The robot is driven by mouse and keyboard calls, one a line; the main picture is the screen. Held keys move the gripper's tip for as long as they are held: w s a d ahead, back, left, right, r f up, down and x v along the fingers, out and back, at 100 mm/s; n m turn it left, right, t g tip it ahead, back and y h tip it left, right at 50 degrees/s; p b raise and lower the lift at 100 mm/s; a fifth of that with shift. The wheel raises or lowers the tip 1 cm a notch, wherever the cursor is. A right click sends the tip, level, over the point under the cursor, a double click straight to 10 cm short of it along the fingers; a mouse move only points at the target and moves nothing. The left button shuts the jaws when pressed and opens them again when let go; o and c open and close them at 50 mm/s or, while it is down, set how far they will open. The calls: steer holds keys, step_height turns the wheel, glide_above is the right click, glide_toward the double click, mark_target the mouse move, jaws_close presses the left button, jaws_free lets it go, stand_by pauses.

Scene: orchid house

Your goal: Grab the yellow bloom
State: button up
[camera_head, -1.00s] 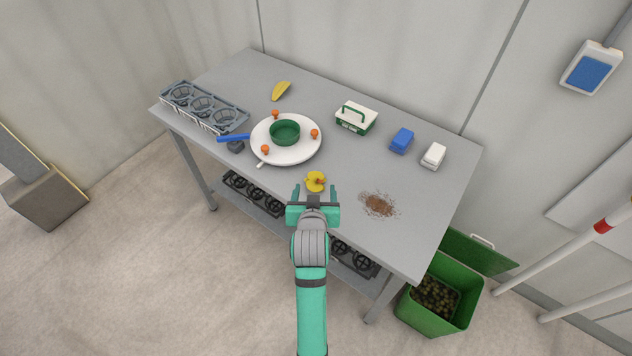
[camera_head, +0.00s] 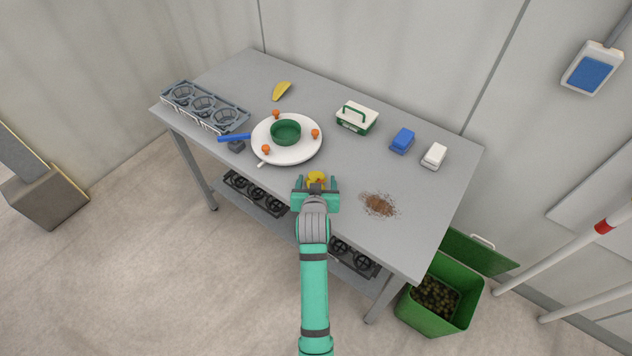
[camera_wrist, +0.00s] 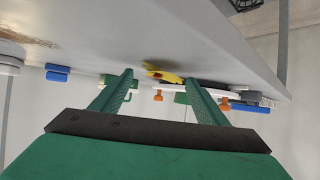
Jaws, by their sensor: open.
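The yellow bloom (camera_head: 316,177) lies on the grey table near its front edge, with a small orange-brown centre; part of it is hidden behind my gripper (camera_head: 316,186). My gripper is open, with one green finger on either side of the bloom's near part. In the wrist view, which looks low along the tabletop and appears upside down, the bloom (camera_wrist: 165,76) shows between and beyond the fingertips of my gripper (camera_wrist: 159,80). I cannot tell whether the fingers touch it.
A white round plate (camera_head: 262,148) with a green bowl (camera_head: 285,131) and orange pieces stands behind left. Brown spilled soil (camera_head: 379,205) lies to the right. A green-white box (camera_head: 356,118), blue block (camera_head: 402,141) and white block (camera_head: 433,156) stand farther back. A curved yellow object (camera_head: 281,91) lies at the back.

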steer(key=c, duration=0.5)
steer(key=shift+d, duration=0.1)
steer(key=c, duration=0.6)
